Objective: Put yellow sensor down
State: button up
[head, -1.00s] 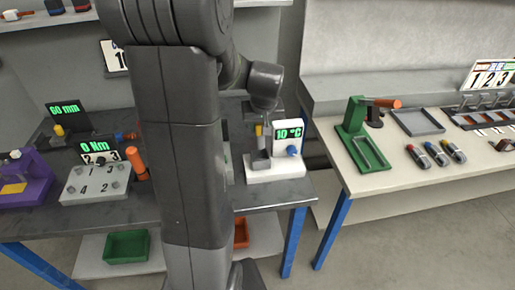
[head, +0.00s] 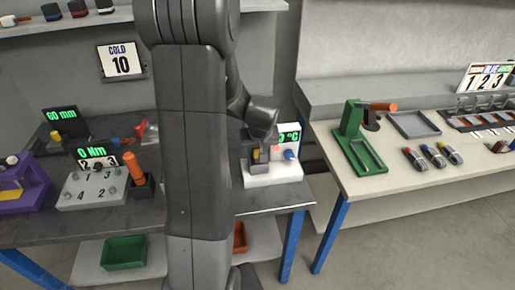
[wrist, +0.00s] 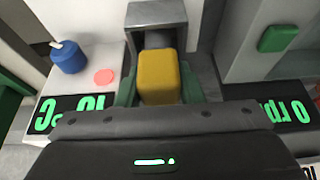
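The yellow sensor (wrist: 159,76) is a small yellow block between the two greenish fingers of my gripper (wrist: 160,90) in the wrist view. The fingers lie against both its sides, so the gripper looks shut on it. Its far end meets a grey square-framed holder (wrist: 155,14); how deep it sits cannot be told. In the head view the yellow sensor (head: 255,156) shows small, low at the white temperature device (head: 271,180). My forearm hides part of the device there.
The device has a blue knob (wrist: 68,57) and a pink button (wrist: 105,77) beside the holder. A numbered grey block (head: 94,188) is on the left.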

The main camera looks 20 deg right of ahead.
jog(key=o, duration=0.3)
jog(key=shift+o, duration=0.2)
jog(key=shift+r, duration=0.1)
jog(key=shift+r, duration=0.2)
jog(key=v, duration=1.1)
jog(key=shift+s+r, duration=0.2)
jog(key=shift+r, duration=0.15)
jog(key=x, duration=1.2)
jog(key=shift+f, duration=0.15)
jog(key=shift+r, duration=1.2)
